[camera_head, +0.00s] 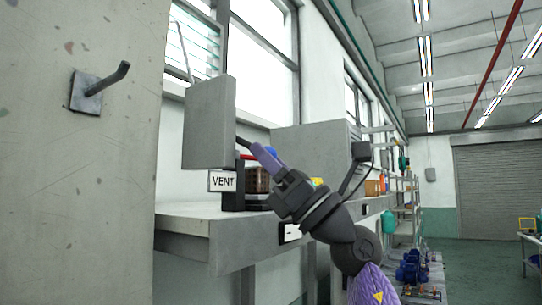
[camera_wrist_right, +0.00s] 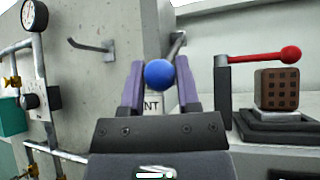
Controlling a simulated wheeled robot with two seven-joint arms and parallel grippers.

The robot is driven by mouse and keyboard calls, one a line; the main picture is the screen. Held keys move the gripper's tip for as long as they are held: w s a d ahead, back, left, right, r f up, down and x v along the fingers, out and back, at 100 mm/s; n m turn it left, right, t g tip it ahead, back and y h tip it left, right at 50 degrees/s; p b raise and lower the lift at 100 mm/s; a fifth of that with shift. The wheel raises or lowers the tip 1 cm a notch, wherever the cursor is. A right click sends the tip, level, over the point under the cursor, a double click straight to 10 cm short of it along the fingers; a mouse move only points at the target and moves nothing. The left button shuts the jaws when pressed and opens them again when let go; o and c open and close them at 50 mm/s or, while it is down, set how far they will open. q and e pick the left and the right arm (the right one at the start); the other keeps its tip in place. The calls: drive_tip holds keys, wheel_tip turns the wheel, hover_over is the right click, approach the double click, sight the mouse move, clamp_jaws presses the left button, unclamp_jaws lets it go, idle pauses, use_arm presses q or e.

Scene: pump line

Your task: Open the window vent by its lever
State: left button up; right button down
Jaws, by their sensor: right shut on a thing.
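The vent lever ends in a blue ball knob (camera_wrist_right: 158,73); its grey rod (camera_wrist_right: 178,46) runs up behind the knob in the wrist view. My right gripper (camera_head: 264,155) is shut on the knob, with a purple finger on each side of it. In the head view the fingers and wrist partly cover the knob, and a dark rod reaches from the grey box (camera_head: 208,122) towards it. A VENT sign (camera_head: 222,181) hangs below the box. The slatted window vent (camera_head: 196,45) is above the box; I cannot tell how far its slats are tilted. My left gripper is not in view.
A red-knobbed lever (camera_wrist_right: 291,54) on a black post stands close to the right of my gripper, with a brown block (camera_wrist_right: 278,88) beneath it. A grey wall with a hook (camera_head: 100,88) stands left. The grey bench (camera_head: 190,230) runs below.

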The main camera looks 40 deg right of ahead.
drive_tip(key=shift+w+a+f, duration=0.15)
drive_tip(key=shift+w+f, duration=0.25)
drive_tip(key=shift+f, duration=0.25)
drive_tip(key=c, duration=0.8)
unclamp_jaws()
drive_tip(key=o, duration=0.5)
drive_tip(key=shift+w, duration=0.2)
drive_tip(key=shift+c, duration=0.2)
drive_tip(key=shift+s, duration=0.15)
